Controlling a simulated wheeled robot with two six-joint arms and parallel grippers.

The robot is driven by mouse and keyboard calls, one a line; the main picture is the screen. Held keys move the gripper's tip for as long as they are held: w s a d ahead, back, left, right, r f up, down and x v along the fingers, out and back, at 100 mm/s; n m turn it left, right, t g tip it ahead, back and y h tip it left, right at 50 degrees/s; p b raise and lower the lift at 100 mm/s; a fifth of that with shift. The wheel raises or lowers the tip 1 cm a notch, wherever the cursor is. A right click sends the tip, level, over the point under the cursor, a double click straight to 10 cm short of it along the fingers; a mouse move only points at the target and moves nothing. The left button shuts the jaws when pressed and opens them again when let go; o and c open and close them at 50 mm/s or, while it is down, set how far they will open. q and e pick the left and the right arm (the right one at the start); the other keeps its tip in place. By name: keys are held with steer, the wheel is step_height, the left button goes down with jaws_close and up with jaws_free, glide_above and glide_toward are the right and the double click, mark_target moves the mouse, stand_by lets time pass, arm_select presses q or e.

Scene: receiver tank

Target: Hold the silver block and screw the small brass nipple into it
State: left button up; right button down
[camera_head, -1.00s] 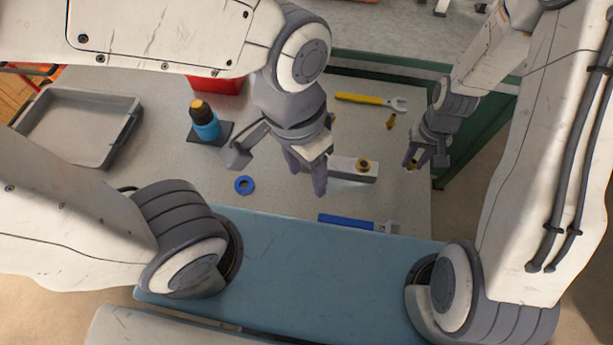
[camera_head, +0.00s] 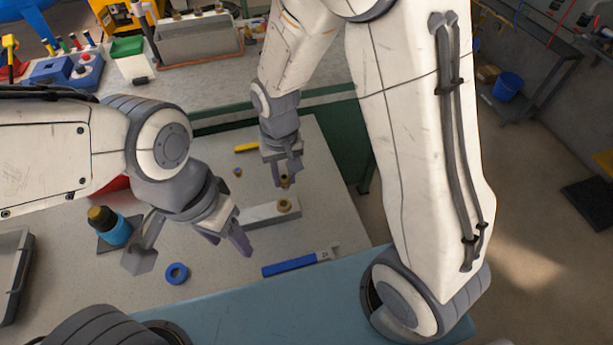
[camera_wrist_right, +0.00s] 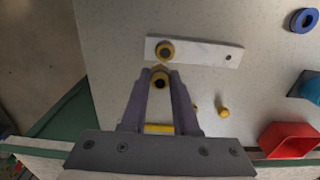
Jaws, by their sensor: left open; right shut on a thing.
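The silver block (camera_head: 258,217) lies flat on the worktable with a brass fitting (camera_head: 284,205) on top near its right end. In the right wrist view the whole block (camera_wrist_right: 202,51) shows, with a small hole near its other end. My right gripper (camera_head: 286,179) is shut on a small brass nipple (camera_wrist_right: 159,80), held beside the fitting and apart from it.
A loose brass piece (camera_head: 238,172) and a yellow wrench (camera_head: 246,148) lie behind the block. A blue-handled wrench (camera_head: 290,264) and blue ring (camera_head: 176,273) lie nearer the front. A blue bottle (camera_head: 112,229) stands left, before a red bin (camera_wrist_right: 287,140). A grey tray (camera_head: 14,270) sits far left.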

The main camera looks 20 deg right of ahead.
steer(key=shift+s+a+r, duration=0.25)
steer(key=shift+a+r, duration=0.05)
steer(key=shift+a, duration=0.2)
step_height(320, 180, down, 4)
steer(key=shift+f, duration=0.15)
steer(key=shift+r, duration=1.3)
